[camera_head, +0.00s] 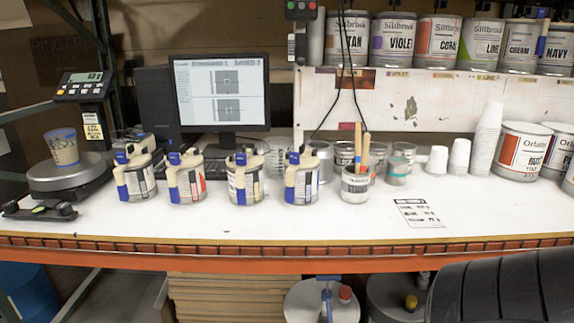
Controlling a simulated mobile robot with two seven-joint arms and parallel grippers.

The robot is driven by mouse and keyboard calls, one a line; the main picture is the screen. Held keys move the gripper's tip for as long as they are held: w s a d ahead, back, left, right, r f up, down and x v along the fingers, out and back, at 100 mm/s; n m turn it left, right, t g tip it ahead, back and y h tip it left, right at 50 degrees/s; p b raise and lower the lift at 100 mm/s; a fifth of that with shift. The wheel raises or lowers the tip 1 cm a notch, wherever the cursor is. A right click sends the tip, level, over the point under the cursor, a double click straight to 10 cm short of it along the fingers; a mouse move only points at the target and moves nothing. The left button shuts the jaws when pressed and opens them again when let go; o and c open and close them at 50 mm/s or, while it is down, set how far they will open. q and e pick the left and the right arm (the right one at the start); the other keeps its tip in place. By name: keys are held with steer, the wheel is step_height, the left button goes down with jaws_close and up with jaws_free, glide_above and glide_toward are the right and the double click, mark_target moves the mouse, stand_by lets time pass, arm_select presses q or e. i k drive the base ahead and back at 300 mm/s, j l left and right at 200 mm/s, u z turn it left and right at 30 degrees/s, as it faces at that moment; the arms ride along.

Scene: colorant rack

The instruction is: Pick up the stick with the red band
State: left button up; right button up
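Two wooden sticks stand upright, close together, in a small labelled can near the middle of the white table. They are the left stick (358,146) and the right stick (366,149); the can (355,187) hides their lower ends. Neither of my grippers shows in the head view.
Several cans with cream-coloured handles, such as this one (302,184), stand left of the sticks. Clear cups (397,171) stand just behind and to the right. A label card (420,213) lies at front right. A dark ribbed object (505,290) fills the lower right.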

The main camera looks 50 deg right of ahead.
mark_target(364, 164)
steer(key=z, duration=2.1)
